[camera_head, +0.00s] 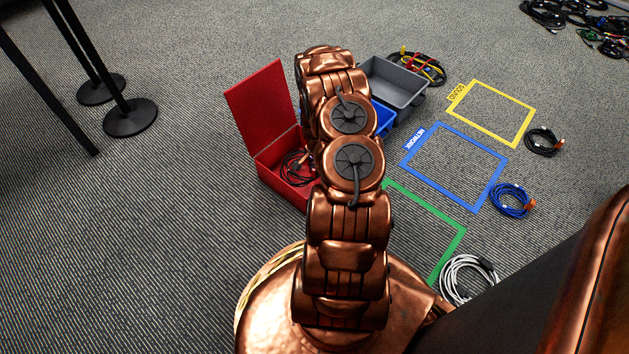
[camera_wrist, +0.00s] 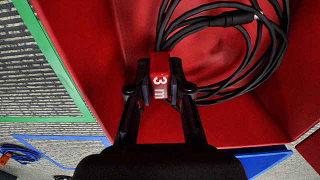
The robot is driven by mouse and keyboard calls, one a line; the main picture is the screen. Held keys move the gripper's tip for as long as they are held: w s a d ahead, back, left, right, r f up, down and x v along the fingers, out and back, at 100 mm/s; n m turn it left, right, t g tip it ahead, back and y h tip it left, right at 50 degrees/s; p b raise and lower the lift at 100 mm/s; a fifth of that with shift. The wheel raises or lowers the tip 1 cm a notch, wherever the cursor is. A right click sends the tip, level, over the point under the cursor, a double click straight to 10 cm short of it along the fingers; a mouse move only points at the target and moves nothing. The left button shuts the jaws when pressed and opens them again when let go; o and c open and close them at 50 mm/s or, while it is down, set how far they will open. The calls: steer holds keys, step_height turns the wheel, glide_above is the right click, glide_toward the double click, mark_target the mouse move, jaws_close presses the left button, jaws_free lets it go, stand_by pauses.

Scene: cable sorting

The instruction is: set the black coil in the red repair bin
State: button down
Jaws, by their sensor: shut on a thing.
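The black coil (camera_head: 290,166) is inside the red repair bin (camera_head: 287,197), whose lid stands open, in the head view. In the wrist view the black coil (camera_wrist: 262,60) shows as several loops against the red bin's inside (camera_wrist: 110,30). A red tag marked "3 m" (camera_wrist: 160,78) is beside the coil's loops. My gripper (camera_wrist: 160,88) is shut on this tag part of the coil. I cannot tell whether the coil rests on the bin floor or hangs just above it. In the head view my arm hides the gripper and part of the bin.
A blue bin (camera_head: 385,119) and a grey bin (camera_head: 405,108) stand behind the red one. Green (camera_head: 440,220), blue (camera_head: 452,130) and yellow (camera_head: 510,91) floor frames lie to the right, with white (camera_head: 447,285), blue (camera_head: 510,213) and black (camera_head: 532,147) coils beside them. Black posts stand at left.

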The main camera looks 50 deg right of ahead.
steer(key=shift+f+b, duration=0.9)
steer(key=shift+f, duration=1.8)
steer(key=shift+f, duration=0.15)
steer(key=c, duration=1.1)
jaws_free()
